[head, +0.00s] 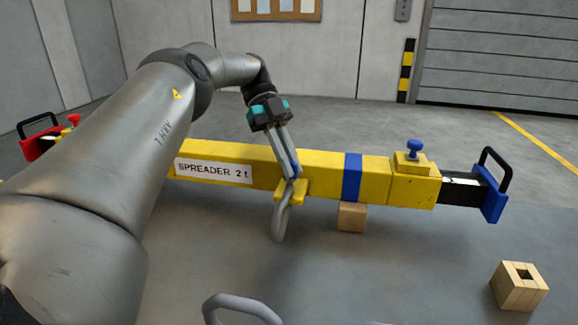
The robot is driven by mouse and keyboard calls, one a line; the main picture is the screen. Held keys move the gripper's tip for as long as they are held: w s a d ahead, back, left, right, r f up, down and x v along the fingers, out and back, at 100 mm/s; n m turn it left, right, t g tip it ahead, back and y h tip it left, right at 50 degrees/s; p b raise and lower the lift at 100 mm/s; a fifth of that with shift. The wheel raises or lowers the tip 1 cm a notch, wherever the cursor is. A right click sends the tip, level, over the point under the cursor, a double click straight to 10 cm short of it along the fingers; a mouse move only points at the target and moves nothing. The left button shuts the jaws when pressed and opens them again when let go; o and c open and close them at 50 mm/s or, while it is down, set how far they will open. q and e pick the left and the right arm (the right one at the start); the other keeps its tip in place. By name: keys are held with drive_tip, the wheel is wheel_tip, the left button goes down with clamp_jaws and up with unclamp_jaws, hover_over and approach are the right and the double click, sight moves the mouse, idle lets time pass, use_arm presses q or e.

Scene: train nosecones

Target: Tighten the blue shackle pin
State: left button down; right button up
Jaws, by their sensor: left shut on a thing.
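A grey shackle (281,220) hangs at a yellow lug (303,190) on the front side of the yellow spreader beam (325,168). My left gripper (292,178) points down at the top of this shackle, its fingers closed together at the lug. It is shut on what appears to be the shackle pin. The fingers hide most of the pin, and a little blue shows along them. How far the pin is screwed in cannot be seen. My right gripper is not in view.
The beam carries a blue knob (414,148) and a blue end with a black handle (493,200) at right, and a red knob (73,121) at left. A wooden block (352,217) is below the beam. A hollow wooden block (517,292) and a grey hoop (240,303) are nearer.

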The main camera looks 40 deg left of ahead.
use_arm(q)
drive_tip(key=shift+w+d+r, duration=0.1)
drive_tip(key=shift+d+r, duration=0.1)
drive_tip(key=shift+r, duration=0.1)
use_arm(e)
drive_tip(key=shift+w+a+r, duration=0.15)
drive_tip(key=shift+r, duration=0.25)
use_arm(q)
drive_tip(key=c, duration=1.2)
unclamp_jaws()
drive_tip(key=shift+d, duration=0.1)
drive_tip(key=shift+o, duration=1.2)
drive_tip(key=shift+f, duration=0.1)
